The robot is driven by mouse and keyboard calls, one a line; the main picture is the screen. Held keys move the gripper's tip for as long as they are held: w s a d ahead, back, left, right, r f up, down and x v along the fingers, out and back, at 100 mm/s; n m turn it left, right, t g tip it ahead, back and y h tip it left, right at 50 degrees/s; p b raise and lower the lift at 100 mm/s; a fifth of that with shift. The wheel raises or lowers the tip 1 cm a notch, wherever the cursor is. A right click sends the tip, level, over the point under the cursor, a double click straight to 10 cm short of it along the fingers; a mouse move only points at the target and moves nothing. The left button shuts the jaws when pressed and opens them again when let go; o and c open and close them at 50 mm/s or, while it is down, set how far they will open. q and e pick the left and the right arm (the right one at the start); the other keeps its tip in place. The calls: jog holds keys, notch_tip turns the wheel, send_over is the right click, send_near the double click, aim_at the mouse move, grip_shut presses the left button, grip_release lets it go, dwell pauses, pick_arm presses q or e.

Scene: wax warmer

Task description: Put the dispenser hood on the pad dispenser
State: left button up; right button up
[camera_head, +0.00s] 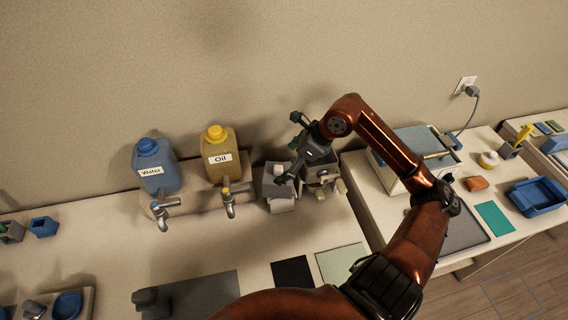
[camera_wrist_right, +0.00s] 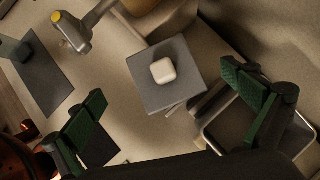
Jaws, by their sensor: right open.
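A grey box-like piece with a white knob, which looks like the dispenser hood (camera_head: 276,184), stands at the back of the counter, right of the oil jug. A paler block, perhaps the pad dispenser (camera_head: 282,205), shows below its front. The wrist view shows the hood (camera_wrist_right: 150,90) from above, its flat square top and white knob clear; I cannot tell how fully it is seated. My right gripper (camera_head: 291,145) is open above and behind the hood. Its green-padded fingers are wide apart in the wrist view (camera_wrist_right: 168,90), with nothing between them. My left gripper is not in view.
A metal container (camera_head: 323,177) stands close right of the hood. The water jug (camera_head: 156,168) and oil jug (camera_head: 219,156) with taps (camera_head: 229,205) stand to the left. A black mat (camera_head: 292,272) and a pale green mat (camera_head: 340,262) lie in front.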

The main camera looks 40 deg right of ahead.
jog(key=p+v, duration=0.2)
jog(key=v, duration=0.3)
jog(key=shift+s+r, duration=0.1)
dwell(0.7)
jog(key=v, duration=1.2)
jog(key=shift+d, duration=0.1)
